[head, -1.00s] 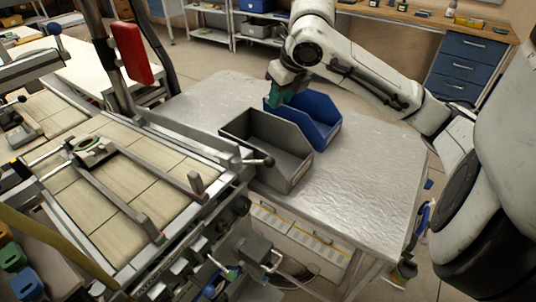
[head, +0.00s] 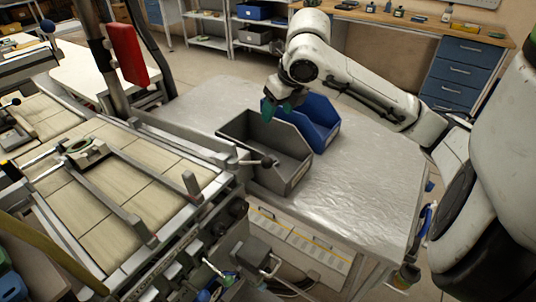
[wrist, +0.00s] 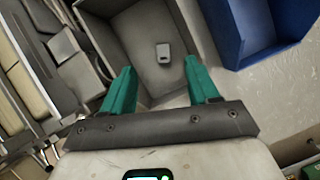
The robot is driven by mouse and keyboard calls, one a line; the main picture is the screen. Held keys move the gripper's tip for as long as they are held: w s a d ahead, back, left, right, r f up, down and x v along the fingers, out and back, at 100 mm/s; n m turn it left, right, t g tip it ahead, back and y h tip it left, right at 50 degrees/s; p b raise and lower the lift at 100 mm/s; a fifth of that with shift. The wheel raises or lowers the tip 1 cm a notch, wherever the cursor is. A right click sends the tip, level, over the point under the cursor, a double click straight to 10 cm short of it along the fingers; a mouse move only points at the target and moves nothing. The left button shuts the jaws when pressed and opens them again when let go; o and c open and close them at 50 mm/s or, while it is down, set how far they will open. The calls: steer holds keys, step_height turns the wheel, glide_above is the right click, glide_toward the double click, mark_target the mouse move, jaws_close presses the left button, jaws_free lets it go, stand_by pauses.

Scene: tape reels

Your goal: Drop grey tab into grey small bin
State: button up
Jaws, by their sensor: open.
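The grey small bin (head: 292,178) stands on the metal table, its open top facing up. In the wrist view the grey bin (wrist: 124,32) lies beyond my fingertips. A small light-grey tab (wrist: 163,53) with a dark mark lies on the bin's floor, apart from my fingers. My gripper (head: 279,112) has green fingers and hangs over the back of the grey bin, near the blue bin. In the wrist view my gripper (wrist: 160,68) is open, with nothing between the fingers. The tab cannot be made out in the head view.
A blue bin (head: 322,128) stands right beside the grey bin. The silver table (head: 370,180) is clear to the right and front.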

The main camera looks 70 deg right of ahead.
steer(key=v, duration=1)
steer(key=shift+s+a+r+p, duration=0.15)
steer(key=shift+a+r+p, duration=0.05)
steer(key=shift+r+p, duration=0.15)
